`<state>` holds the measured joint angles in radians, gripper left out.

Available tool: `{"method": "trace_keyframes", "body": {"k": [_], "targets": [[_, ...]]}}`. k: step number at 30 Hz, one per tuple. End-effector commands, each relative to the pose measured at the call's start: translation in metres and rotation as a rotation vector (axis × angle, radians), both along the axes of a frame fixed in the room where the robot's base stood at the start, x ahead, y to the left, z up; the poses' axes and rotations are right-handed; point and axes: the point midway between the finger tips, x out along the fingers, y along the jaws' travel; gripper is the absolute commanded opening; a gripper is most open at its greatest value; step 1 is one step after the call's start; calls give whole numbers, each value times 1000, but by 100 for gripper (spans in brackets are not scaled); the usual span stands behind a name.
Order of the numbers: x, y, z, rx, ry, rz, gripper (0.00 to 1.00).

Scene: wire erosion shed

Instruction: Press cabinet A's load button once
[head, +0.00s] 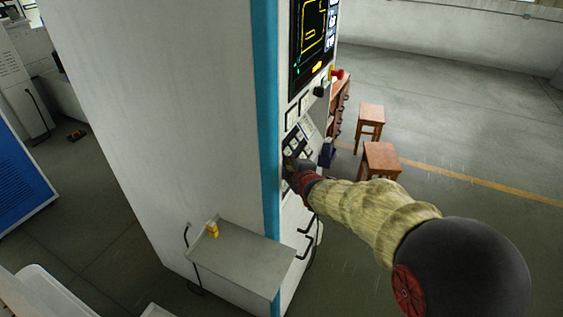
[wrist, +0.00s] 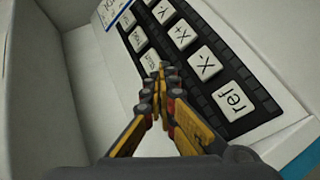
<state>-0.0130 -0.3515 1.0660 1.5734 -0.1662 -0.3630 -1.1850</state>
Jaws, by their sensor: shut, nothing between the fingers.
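A tall white cabinet (head: 160,110) with a blue edge strip fills the middle of the head view; I see no letter on it that marks it as cabinet A. Its control panel with white keys (head: 301,140) is on the right-hand face, under a screen. My gripper (head: 291,165) is at the lower keys in the head view. In the wrist view the shut, empty fingers (wrist: 164,72) point at the black key strip (wrist: 215,108), over its left column. Keys marked ref (wrist: 233,101), X- (wrist: 206,63) and X+ (wrist: 182,35) show. The left-column labels are too small to read surely, so I cannot pick out the load button; contact is unclear.
A grey shelf (head: 245,252) with a small yellow object (head: 212,229) juts from the cabinet below the panel. Two wooden stools (head: 380,160) and a wooden drawer unit (head: 338,108) stand beyond. The floor on the right is open.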

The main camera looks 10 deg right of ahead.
Motion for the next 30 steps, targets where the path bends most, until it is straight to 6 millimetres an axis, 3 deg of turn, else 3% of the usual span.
{"method": "trace_keyframes", "body": {"k": [20,30], "targets": [[-8,-11,10,0,-1,0,0],[-20,-28,28,0,0,-1,0]]}}
